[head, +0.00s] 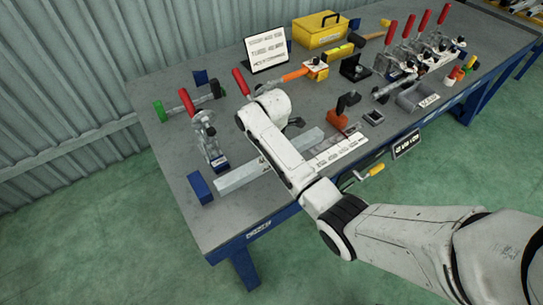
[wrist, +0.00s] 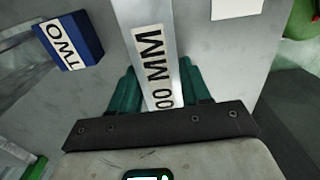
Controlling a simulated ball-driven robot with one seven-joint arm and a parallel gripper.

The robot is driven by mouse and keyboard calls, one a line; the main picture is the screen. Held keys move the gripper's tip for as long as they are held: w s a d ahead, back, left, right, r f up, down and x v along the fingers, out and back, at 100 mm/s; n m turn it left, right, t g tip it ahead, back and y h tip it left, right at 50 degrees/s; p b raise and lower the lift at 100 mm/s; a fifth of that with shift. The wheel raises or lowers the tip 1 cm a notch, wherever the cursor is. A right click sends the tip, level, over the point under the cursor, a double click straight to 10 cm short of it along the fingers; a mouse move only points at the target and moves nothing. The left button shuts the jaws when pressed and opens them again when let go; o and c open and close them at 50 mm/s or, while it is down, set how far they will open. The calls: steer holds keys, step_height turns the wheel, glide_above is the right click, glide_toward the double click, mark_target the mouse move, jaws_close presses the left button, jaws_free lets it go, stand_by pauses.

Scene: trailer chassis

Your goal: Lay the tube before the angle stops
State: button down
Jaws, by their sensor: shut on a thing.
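The pale grey square tube (head: 240,177) lies across the front left of the bench in the head view, partly hidden behind my arm. In the wrist view the tube (wrist: 151,32) has a white label ending in "00 MM". My gripper (wrist: 159,75) is shut on the tube, with a green finger on each side. The fingers are hidden in the head view. A blue block (head: 199,188), likely an angle stop, stands just left of the tube's near end. A blue block labelled TWO (wrist: 78,41) shows left of the tube in the wrist view, apart from it.
A red-handled toggle clamp (head: 211,152) stands behind the tube's left end. A labelled white strip (head: 337,152) and an orange-based tool (head: 338,120) lie right of my arm. Several more clamps stand at the right.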

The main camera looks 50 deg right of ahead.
steer(key=c, duration=0.5)
jaws_free()
step_height(320, 180, up, 11)
steer(key=p, duration=0.1)
steer(key=s+a+f+m, duration=0.2)
steer(key=s+a, duration=0.1)
steer(key=a, duration=0.1)
steer(key=s+a+f+m, duration=0.2)
steer(key=s+a, duration=0.2)
steer(key=s+a+f+m+p, duration=0.1)
steer(key=s+a+f+m, duration=0.1)
steer(key=s+a, duration=0.1)
steer(key=shift+s+a+f+m+t+y, duration=0.3)
steer(key=shift+a+m, duration=0.1)
steer(key=shift+a, duration=0.05)
steer(key=s+a+m, duration=0.3)
steer(key=s+m, duration=0.5)
steer(key=s, duration=0.8)
steer(key=shift+r+m+h, duration=0.25)
steer(key=shift+m+h, duration=0.15)
steer(key=shift+w, duration=0.1)
